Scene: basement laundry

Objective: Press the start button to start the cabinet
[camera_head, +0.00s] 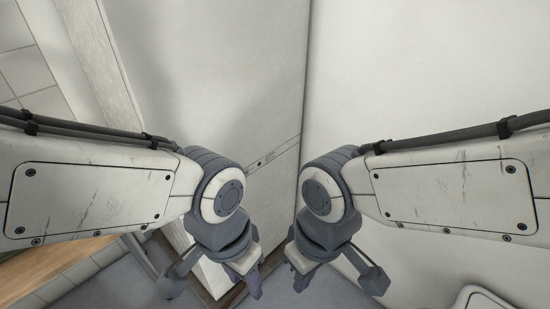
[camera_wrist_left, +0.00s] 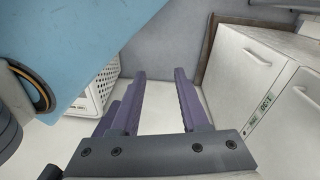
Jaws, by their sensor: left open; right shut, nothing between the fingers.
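The cabinet (camera_head: 215,60) is a pale upright box left of centre in the head view. A narrow control strip (camera_head: 272,157) with small dark marks crosses its face; I cannot tell which mark is the start button. In the left wrist view the white cabinet (camera_wrist_left: 290,120) stands at the right, with a small green-lettered display (camera_wrist_left: 259,111) on its front. My left gripper (camera_head: 252,287) points down in front of the cabinet, below the strip; its purple fingers (camera_wrist_left: 160,88) are open and empty. My right gripper (camera_head: 299,284) is shut and empty, just right of it.
A white slotted basket (camera_wrist_left: 103,88) and a blue object (camera_wrist_left: 110,45) are at the left of the wrist view. A plain white surface (camera_head: 430,70) fills the right of the head view. Tiles (camera_head: 25,70) and a wooden surface (camera_head: 50,265) show at the left.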

